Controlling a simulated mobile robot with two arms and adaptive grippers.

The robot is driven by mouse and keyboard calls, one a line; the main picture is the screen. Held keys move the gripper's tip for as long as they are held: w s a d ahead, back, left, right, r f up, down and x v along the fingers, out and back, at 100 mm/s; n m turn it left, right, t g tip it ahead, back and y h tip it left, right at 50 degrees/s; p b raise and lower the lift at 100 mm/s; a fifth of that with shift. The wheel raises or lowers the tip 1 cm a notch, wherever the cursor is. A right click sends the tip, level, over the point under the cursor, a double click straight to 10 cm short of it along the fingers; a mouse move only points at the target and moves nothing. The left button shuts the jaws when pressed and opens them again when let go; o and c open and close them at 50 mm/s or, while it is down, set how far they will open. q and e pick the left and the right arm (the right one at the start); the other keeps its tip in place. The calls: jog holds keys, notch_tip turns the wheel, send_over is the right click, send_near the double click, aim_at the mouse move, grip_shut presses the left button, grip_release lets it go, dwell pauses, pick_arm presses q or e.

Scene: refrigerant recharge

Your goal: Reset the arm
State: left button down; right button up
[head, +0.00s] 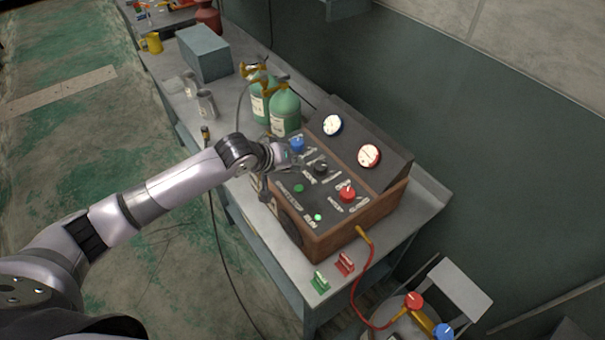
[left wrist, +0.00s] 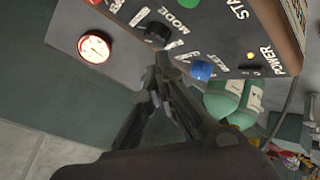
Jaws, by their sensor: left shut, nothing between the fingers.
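My left gripper (head: 282,154) reaches over the left edge of the recharge machine's control panel (head: 325,205), close to the blue knob (head: 297,145). In the left wrist view its fingers (left wrist: 163,62) are shut and empty. There the tips appear just below the black MODE knob (left wrist: 157,33) and left of the blue knob (left wrist: 203,70); I cannot tell whether they touch the panel. The panel also has a red knob (head: 347,193) and a lit green button (head: 318,217). My right gripper is not in view.
Two green cylinders (head: 284,112) stand behind the machine, beside my gripper. Two gauges (head: 368,155) sit on the sloped back panel. Red and green clips (head: 345,263) lie at the bench's near end. A red hose (head: 366,280) hangs there. Open floor (head: 150,250) lies left.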

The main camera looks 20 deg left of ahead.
pick_arm(q)
jog(key=s+d+f+m, duration=0.1)
jog(key=s, duration=0.1)
jog(key=s+d+f, duration=0.1)
jog(key=s+d, duration=0.1)
jog(key=s, duration=0.1)
jog(key=s+d+f+m+g, duration=0.1)
jog(key=s+d, duration=0.1)
jog(key=shift+s+d+f+m, duration=0.2)
jog(key=shift+s+m, duration=0.1)
jog(key=s+a+f+m+g+y, duration=0.15)
jog(key=s+a, duration=0.25)
jog(key=s, duration=0.9)
jog(key=s+a+f+m+g+y, duration=0.15)
jog(key=s+a, duration=0.25)
jog(key=s, duration=0.8)
notch_tip(320, 180, down, 36)
jog(key=s+g+b, duration=0.2)
jog(key=b, duration=0.6)
jog(key=s+a+f+b, duration=0.1)
jog(key=s+f+b, duration=0.2)
jog(key=s+f, duration=0.5)
jog(key=s+a+f+g+y+b, duration=0.1)
jog(key=s+a+f+b, duration=0.1)
jog(key=s+f, duration=0.6)
notch_tip(320, 180, down, 4)
jog(key=shift+s+f+m+b, duration=0.2)
jog(key=shift+m+b, duration=0.1)
jog(key=shift+b, duration=0.45)
